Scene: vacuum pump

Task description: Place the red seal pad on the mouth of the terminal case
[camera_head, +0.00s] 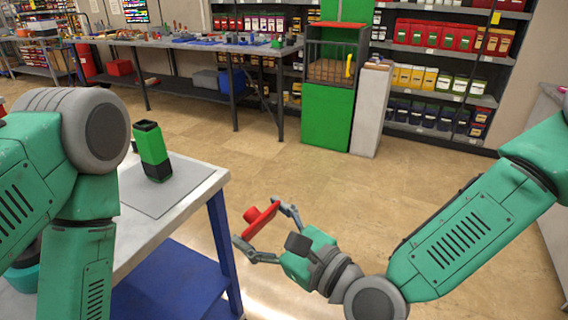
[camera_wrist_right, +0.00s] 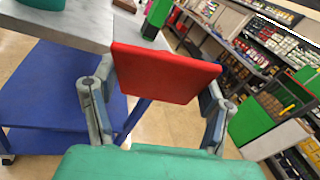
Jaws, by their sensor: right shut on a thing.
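The red seal pad (camera_head: 261,217) is a flat plate with a short round knob on its far side in the head view. My right gripper (camera_head: 257,224) is shut on it and holds it in the air, to the right of the table's edge. In the right wrist view the pad (camera_wrist_right: 165,73) spans the space between the two fingers. The terminal case (camera_head: 153,154) is a green and black upright box with a dark open top. It stands on a grey mat on the table, apart from the pad. Its lower part shows in the right wrist view (camera_wrist_right: 158,12). My left gripper is out of view.
The white-topped table (camera_head: 207,187) has blue legs and a blue lower shelf (camera_head: 170,294). The grey mat (camera_head: 150,205) is bare around the case. My left arm covers the table's left part. Open floor lies beyond, with a workbench and stocked shelves at the back.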

